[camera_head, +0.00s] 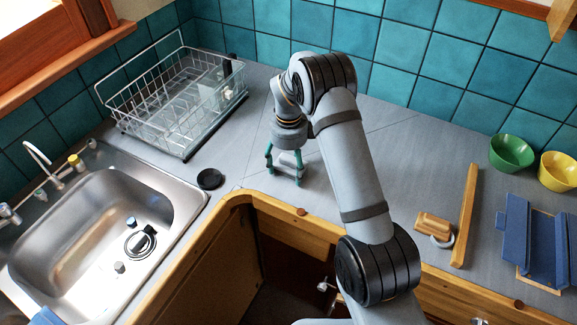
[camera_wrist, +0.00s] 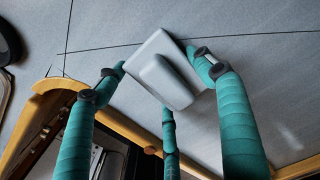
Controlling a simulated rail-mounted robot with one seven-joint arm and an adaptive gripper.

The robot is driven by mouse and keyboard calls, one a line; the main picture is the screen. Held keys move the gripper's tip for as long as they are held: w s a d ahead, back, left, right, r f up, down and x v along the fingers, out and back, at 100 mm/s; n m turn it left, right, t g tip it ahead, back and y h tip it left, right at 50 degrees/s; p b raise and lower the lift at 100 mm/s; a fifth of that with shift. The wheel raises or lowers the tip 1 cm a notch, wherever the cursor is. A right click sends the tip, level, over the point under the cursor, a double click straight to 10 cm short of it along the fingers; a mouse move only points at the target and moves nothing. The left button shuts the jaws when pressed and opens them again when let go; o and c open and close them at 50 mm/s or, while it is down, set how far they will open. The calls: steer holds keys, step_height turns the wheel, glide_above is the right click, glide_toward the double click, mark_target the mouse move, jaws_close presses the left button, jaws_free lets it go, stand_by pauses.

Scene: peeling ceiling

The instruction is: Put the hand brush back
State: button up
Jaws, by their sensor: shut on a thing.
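My gripper (camera_head: 285,170) points down over the grey worktop, between the dish rack and the wooden front edge. Its teal fingers, also seen in the wrist view (camera_wrist: 165,75), are shut on a pale grey block (camera_wrist: 164,70) with a raised, rounded grip on top. This block may be the hand brush; no bristles show. In the head view the block (camera_head: 288,161) is small and partly hidden by the fingers. It is close to the worktop, but I cannot tell whether it touches. A wooden brush-like piece (camera_head: 434,222) lies at the right beside a whitish round thing (camera_head: 441,240).
A wire dish rack (camera_head: 180,143) and steel sink (camera_head: 60,249) are at the left, with a black disc (camera_head: 210,179) nearby. A wooden bar (camera_head: 465,215), blue tray-like thing (camera_head: 540,237), green bowl (camera_head: 511,152) and yellow bowl (camera_head: 559,172) are at the right.

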mark_target(288, 161)
steer(key=o, duration=1.9)
steer(key=shift+o, duration=0.2)
step_height(288, 161, up, 12)
steer(key=shift+r+b, duration=0.2)
steer(key=shift+b, duration=0.85)
steer(key=shift+f, duration=0.15)
step_height(288, 161, down, 12)
steer(key=p, duration=0.3)
steer(key=shift+s, duration=0.1)
steer(key=shift+w+r+b, duration=0.2)
steer(key=shift+r+b, duration=0.1)
steer(key=shift+s+r+b, duration=0.1)
steer(key=shift+r+b, duration=0.55)
steer(key=shift+r, duration=1)
